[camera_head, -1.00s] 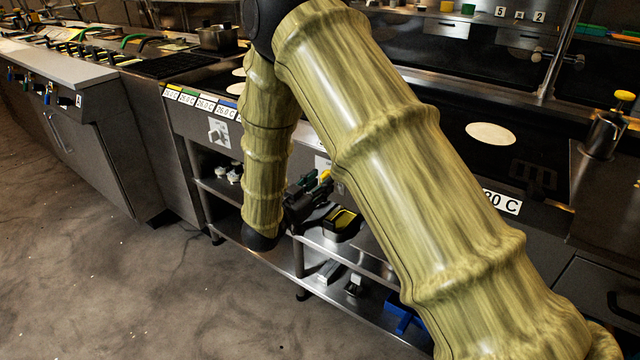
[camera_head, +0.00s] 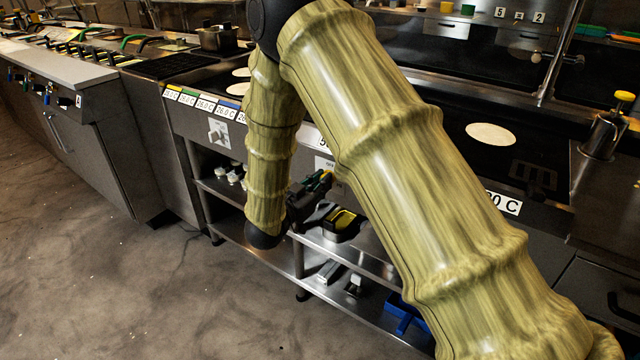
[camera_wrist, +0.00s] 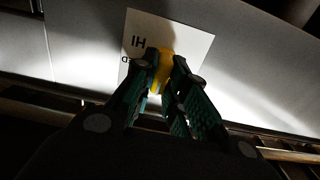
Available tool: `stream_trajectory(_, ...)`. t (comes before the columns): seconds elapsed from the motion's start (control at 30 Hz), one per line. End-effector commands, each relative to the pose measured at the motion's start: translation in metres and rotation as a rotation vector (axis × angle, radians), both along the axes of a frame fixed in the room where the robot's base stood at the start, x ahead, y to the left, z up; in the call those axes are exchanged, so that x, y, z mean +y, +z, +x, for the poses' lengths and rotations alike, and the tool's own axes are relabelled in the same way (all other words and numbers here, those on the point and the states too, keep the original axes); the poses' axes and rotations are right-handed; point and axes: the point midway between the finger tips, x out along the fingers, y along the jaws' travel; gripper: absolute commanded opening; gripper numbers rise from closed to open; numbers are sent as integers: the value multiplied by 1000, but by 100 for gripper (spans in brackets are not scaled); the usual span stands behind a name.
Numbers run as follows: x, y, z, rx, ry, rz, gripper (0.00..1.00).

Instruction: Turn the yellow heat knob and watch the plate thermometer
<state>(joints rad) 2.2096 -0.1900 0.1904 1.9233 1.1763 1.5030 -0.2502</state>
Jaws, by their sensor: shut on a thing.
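The yellow heat knob (camera_wrist: 163,72) shows in the wrist view on the front panel, before a white card with the letters "HI". My gripper (camera_wrist: 166,62) is shut on it, one green-and-black finger on each side. In the head view my gripper (camera_head: 322,182) is at the griddle front, partly behind my arm. A white temperature display (camera_head: 307,138) beside my arm shows a leading 9, the rest hidden. Another display (camera_head: 503,203) right of my arm ends in "0 C", its left part hidden. Several small displays (camera_head: 204,105) at left read about 26 C.
A pale tortilla (camera_head: 490,134) lies on the dark griddle plate (camera_head: 455,118). A yellow-topped metal container (camera_head: 606,128) stands at right. Below the griddle, open shelves (camera_head: 345,252) hold a black-and-yellow bin (camera_head: 341,222) and a blue item (camera_head: 403,314). The floor at left is clear.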

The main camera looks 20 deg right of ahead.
Motion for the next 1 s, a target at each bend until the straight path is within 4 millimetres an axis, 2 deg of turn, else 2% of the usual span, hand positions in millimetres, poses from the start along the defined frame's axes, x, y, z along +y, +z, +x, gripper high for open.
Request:
stream_trajectory(0.37,-2,-3,-2,-162,-2,128,0)
stream_trajectory(1.0,-4,-6,-4,-640,-5,501,0)
